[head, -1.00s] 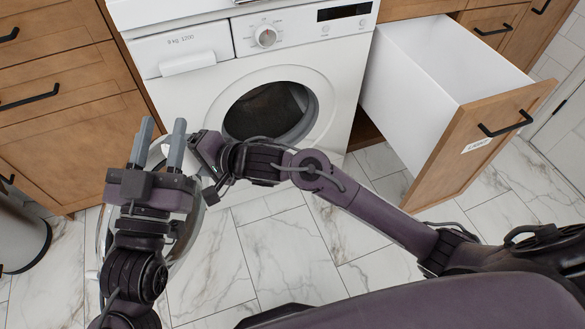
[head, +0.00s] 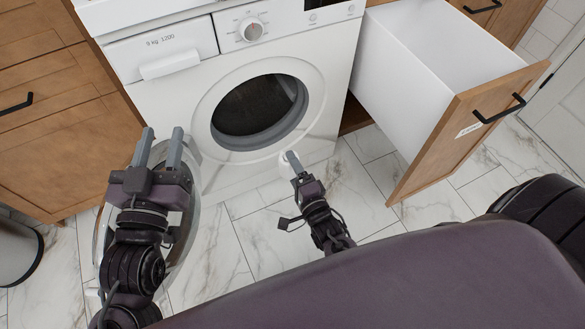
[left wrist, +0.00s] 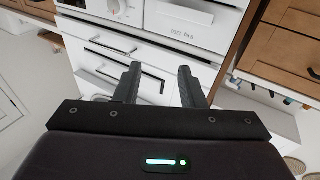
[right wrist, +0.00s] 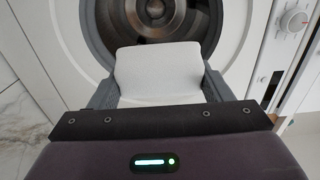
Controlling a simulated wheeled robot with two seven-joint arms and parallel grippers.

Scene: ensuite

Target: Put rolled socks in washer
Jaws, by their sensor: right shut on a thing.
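The white washer (head: 190,110) stands ahead, its round opening (head: 258,108) uncovered and dark inside. Its round door (head: 187,235) is swung open to the left, partly behind my left arm. My right gripper (head: 292,160) is shut on white rolled socks (right wrist: 158,72), below and slightly right of the opening in the head view. In the right wrist view the socks sit between the fingers, with the drum (right wrist: 152,18) directly beyond. My left gripper (head: 160,148) is open and empty, in front of the washer's left side. Its fingers also show apart in the left wrist view (left wrist: 158,85).
An open white-sided drawer with a wooden front (head: 462,130) juts out right of the washer. Wooden cabinets (head: 50,130) stand at the left, with a grey bin (head: 15,250) below them. The marble floor (head: 240,265) between is clear.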

